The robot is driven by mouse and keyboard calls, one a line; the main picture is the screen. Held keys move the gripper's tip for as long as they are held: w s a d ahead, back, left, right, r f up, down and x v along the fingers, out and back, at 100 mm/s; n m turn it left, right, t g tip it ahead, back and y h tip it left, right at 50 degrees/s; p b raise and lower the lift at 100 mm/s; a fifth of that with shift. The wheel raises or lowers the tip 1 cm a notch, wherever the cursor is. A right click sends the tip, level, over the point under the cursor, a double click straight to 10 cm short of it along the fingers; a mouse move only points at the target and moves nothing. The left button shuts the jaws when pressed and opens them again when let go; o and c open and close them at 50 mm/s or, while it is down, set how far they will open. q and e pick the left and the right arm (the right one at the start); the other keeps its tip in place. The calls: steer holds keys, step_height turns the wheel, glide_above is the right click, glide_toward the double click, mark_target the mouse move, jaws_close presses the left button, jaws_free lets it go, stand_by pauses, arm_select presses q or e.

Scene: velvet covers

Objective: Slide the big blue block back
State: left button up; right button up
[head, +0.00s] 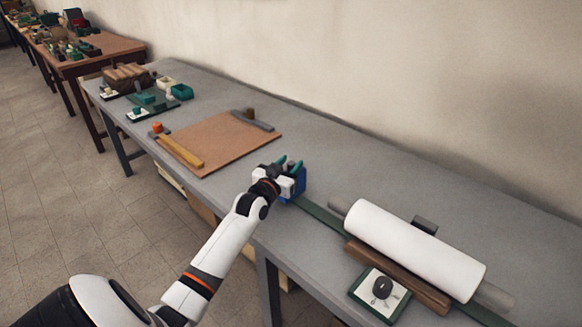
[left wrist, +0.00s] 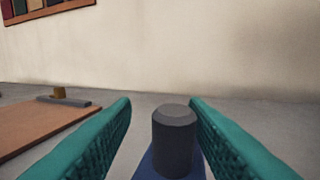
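The big blue block (head: 300,183) is on the grey table near its front edge, partly hidden by my left gripper (head: 287,162). In the left wrist view, its blue top (left wrist: 146,165) carries a dark grey knob (left wrist: 173,142). The knob stands between the two teal fingers of my left gripper (left wrist: 160,102). The fingers are apart, with a clear gap to the left of the knob and little gap to its right. My right gripper is in neither view.
A dark green strip (head: 322,215) runs along the table from the block towards a white roll (head: 415,243). A brown bar (head: 398,275) and a dial box (head: 380,293) lie in front of the roll. A brown board (head: 222,143) lies beyond the block. A wall rises behind.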

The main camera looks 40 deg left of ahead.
arm_select(q)
steer(key=shift+d+f, duration=0.1)
steer(key=shift+s, duration=0.25)
steer(key=s+d, duration=0.2)
steer(key=s, duration=0.9)
steer(key=shift+s, duration=0.15)
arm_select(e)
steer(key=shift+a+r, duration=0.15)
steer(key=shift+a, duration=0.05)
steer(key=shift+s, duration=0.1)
